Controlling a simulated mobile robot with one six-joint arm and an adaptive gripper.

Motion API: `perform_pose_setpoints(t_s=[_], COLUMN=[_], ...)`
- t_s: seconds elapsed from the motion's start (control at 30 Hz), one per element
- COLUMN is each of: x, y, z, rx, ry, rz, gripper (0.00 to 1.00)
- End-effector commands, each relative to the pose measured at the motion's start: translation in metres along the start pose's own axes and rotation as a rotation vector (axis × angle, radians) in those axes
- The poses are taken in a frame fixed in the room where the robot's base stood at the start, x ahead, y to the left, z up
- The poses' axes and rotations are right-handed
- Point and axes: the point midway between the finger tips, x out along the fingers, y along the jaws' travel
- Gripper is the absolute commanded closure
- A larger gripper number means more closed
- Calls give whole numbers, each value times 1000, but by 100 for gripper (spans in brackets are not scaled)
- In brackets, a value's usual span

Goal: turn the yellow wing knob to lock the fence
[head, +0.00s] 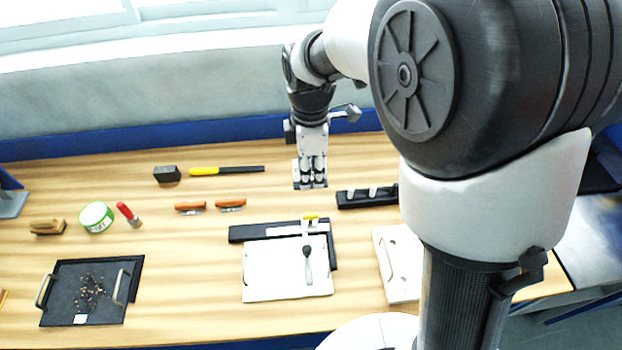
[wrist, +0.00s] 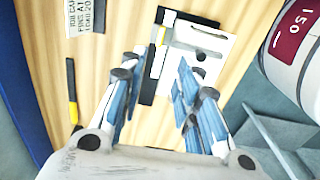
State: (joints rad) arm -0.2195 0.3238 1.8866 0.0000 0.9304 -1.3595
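The yellow wing knob (head: 311,218) sits on top of the fence (head: 284,231), a pale bar lying along a black rail at the back edge of a white board (head: 262,275). In the wrist view a small yellow patch, likely the knob (wrist: 160,35), shows beside the white board (wrist: 205,45). My gripper (head: 311,187) points down behind the knob in the head view, apart from it. In the wrist view its blue-padded fingers (wrist: 159,68) are spread with nothing between them. The knob's exact angle is too small to tell.
A dark-headed tool (head: 307,252) lies on the board. A black rack (head: 352,199) stands to the right, near a white panel (head: 400,265). Two orange-handled pieces (head: 190,207) and a yellow-handled tool (head: 204,171) lie left. A black tray (head: 60,300) is front left. Bare wood lies between.

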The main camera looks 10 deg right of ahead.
Motion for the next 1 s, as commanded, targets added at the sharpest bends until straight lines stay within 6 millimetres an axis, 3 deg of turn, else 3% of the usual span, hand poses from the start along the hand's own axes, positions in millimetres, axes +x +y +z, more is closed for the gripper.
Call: perform_pose_setpoints(t_s=[0.6,0.8,1.0], x=[130,156,165], y=[-2,-1,-1], z=[1,1,1], rx=[4,4,4], ry=[-1,-1,0], rz=[-4,-2,-1], gripper=[70,70,70])
